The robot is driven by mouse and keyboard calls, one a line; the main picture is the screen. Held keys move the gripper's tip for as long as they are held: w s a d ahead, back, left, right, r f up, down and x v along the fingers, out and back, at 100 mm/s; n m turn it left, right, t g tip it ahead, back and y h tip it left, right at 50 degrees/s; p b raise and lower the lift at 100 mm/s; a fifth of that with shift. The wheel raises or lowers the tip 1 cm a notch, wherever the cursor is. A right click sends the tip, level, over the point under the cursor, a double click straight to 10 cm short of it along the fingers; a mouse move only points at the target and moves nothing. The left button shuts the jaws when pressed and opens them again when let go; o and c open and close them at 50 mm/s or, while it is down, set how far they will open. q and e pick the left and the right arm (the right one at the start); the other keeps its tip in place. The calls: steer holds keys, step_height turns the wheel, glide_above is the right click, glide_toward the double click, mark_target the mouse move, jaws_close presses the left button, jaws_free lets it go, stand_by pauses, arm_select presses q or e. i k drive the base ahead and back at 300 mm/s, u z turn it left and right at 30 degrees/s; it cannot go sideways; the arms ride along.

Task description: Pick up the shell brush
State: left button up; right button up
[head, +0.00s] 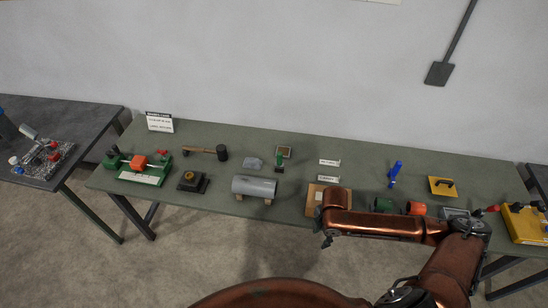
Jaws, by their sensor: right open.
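A tool with a wooden handle and a dark, thick head (221,153) lies on the green table at left of centre, its handle pointing left; it may be the shell brush, but it is too small to be sure. A grey cylindrical shell (254,186) lies on supports in front of it, to the right. My right gripper (327,239) is open and empty, over the table's front edge beside a tan board, well right of the tool and apart from it. Its fingers are small and partly hidden by the wrist. My left gripper is out of view.
The green table (330,150) also holds a green fixture with an orange block (138,163), a black block (192,181), a blue upright item (394,173), a yellow plate (442,186) and a yellow box (524,224). A grey table (75,112) stands at left.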

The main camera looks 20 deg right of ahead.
mark_target(279, 166)
steer(key=i, duration=1.55)
